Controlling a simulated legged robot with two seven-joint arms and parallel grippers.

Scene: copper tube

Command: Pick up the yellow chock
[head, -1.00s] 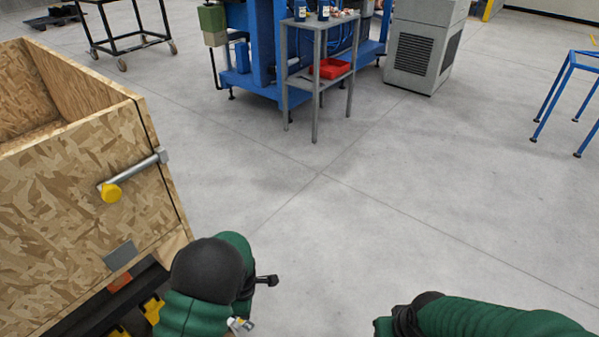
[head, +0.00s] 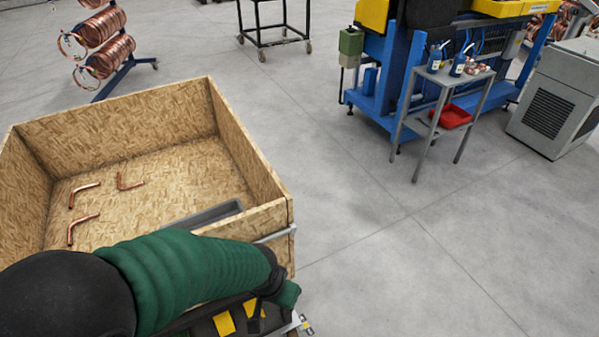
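Two yellow pieces show at the bottom of the head view, low in front of the wooden crate. One yellow chock (head: 224,323) lies on a dark surface, and a second yellow piece (head: 250,307) sits just right of it, partly covered by dark parts. My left arm reaches across the crate's near side. My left gripper (head: 257,316) is small and dark, close to the right-hand yellow piece. I cannot tell whether it touches that piece, or whether its fingers are open or shut. My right gripper is out of view.
The open wooden crate (head: 248,150) holds a few bent copper tubes (head: 82,229). A grey side table (head: 437,80) with a red tray (head: 450,116) stands before a blue machine. A grey cabinet (head: 552,110) is at right. The floor (head: 370,200) right of the crate is clear.

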